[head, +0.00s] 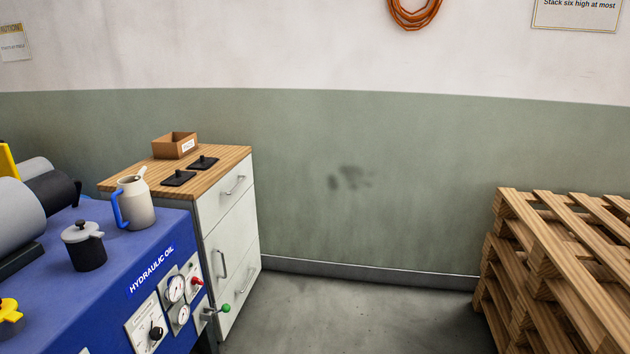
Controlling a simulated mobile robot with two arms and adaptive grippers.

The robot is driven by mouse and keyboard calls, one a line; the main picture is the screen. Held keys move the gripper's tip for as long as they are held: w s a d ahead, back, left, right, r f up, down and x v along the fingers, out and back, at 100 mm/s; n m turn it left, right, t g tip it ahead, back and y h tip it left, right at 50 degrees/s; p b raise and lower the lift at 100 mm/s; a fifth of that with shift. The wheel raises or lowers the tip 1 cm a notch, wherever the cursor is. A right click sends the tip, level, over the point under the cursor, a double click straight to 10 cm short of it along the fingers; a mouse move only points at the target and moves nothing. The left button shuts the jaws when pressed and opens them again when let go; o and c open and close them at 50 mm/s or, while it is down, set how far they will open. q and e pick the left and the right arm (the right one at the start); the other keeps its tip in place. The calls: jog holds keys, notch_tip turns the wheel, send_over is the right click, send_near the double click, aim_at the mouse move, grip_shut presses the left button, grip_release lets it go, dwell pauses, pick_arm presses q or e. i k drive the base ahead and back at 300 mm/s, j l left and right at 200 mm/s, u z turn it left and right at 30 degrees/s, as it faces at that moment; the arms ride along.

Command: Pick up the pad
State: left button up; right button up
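Two flat black pads with small upright knobs lie on the wooden top of a white drawer cabinet (230,165). The nearer pad (177,180) is to the left, close to the cabinet's front-left part. The other pad (207,163) lies a little farther back and to the right. They appear to be apart, and I cannot tell which one the task means. Neither of my grippers is in view.
An open cardboard box (174,146) stands behind the pads. A blue hydraulic unit (125,262) with a jug (137,205) and a lidded pot (86,252) stands in front of the cabinet. Stacked pallets (560,250) are at right. The floor (345,315) between is clear.

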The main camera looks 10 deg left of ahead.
aim_at(178, 179)
jog(key=i+u, duration=0.3)
jog(key=i, duration=0.2)
jog(key=i+l+u, duration=0.25)
jog(key=i, duration=0.2)
